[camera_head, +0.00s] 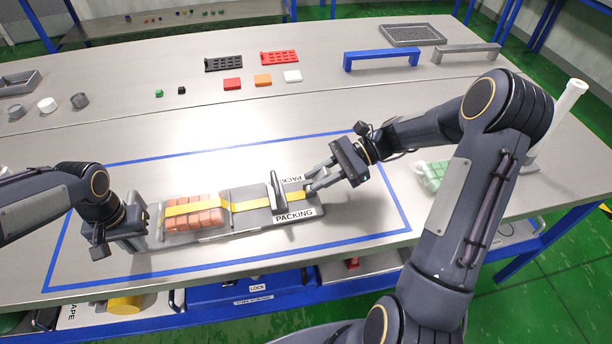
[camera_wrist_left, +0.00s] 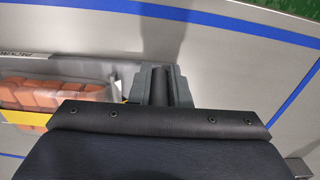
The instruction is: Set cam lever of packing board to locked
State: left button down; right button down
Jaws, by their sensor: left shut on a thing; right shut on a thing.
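The packing board (camera_head: 240,221), labelled PACKING, lies flat inside the blue outline on the table. A clear pack of reddish blocks (camera_head: 208,217) sits on its left part under a yellow strap (camera_head: 250,204). The dark cam lever (camera_head: 277,191) stands raised across the strap on the right part. My right gripper (camera_head: 309,187) is shut at the strap's right end, right of the lever; its fingertips partly hide the strap there. My left gripper (camera_head: 149,230) is shut on a dark bar (camera_wrist_left: 160,84) at the board's left end. The pack (camera_wrist_left: 60,92) also shows in the left wrist view.
A bag of green blocks (camera_head: 432,176) lies to the right, partly behind my right arm. Blue (camera_head: 381,56) and grey (camera_head: 465,51) bar handles, a tray (camera_head: 412,35) and small coloured blocks (camera_head: 263,80) stand farther back. The table between them and the board is clear.

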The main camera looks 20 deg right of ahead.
jog(key=c, duration=1.2)
grip_release()
jog(key=shift+d, duration=0.1)
jog(key=v, duration=1.1)
jog(key=shift+d, duration=0.4)
jog(key=shift+r, duration=0.15)
pick_arm(q)
jog(key=c, duration=1.3)
grip_release()
jog(key=shift+r, duration=0.1)
